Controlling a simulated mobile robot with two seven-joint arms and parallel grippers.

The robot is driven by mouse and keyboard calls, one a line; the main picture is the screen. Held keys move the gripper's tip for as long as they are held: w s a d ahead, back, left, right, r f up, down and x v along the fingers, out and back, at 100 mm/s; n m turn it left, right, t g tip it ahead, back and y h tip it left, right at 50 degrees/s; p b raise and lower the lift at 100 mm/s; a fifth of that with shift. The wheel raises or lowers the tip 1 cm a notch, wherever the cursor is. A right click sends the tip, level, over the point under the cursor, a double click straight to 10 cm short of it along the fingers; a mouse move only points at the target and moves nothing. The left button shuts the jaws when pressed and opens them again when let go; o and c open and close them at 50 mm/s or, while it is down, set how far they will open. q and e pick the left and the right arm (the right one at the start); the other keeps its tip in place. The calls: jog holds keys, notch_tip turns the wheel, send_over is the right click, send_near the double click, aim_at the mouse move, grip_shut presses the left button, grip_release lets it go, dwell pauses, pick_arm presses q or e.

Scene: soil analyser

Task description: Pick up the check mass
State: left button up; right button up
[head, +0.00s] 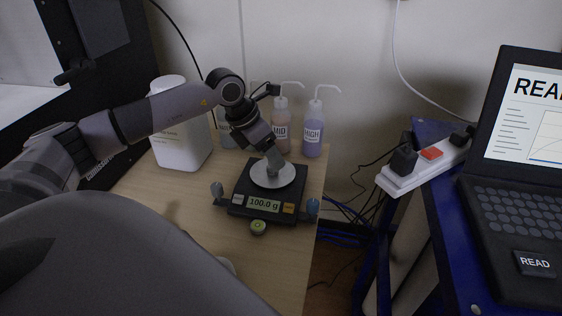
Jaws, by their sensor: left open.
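The balance (265,209) stands on the wooden bench, and its display reads 100.0 g. Its round, pale pan (287,180) carries a small grey metal piece (273,170), which looks like the check mass. My left gripper (273,156) reaches down over the pan from behind and is open, with its tip right at the grey piece. The fingers and the mass blend together, so I cannot tell whether they touch. My right gripper is not in view.
Wash bottles (313,134) labelled MID and HIGH stand behind the balance, with a white jug (187,145) to the left. A small green round piece (258,227) is at the balance's front. A power strip (425,165) and laptop (520,200) are right, beyond a gap with cables.

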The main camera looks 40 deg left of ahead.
pick_arm(q)
jog(key=shift+y, duration=0.6)
jog(key=w+f, duration=0.1)
jog(key=f, duration=0.1)
jog(key=w+a+f, duration=0.2)
jog(key=f, duration=0.1)
jog(key=shift+w+f+p, duration=0.2)
jog(key=shift+f+p, duration=0.1)
jog(key=shift+p, duration=0.05)
jog(key=shift+c, duration=0.3)
grip_shut()
jog(key=shift+r, duration=0.1)
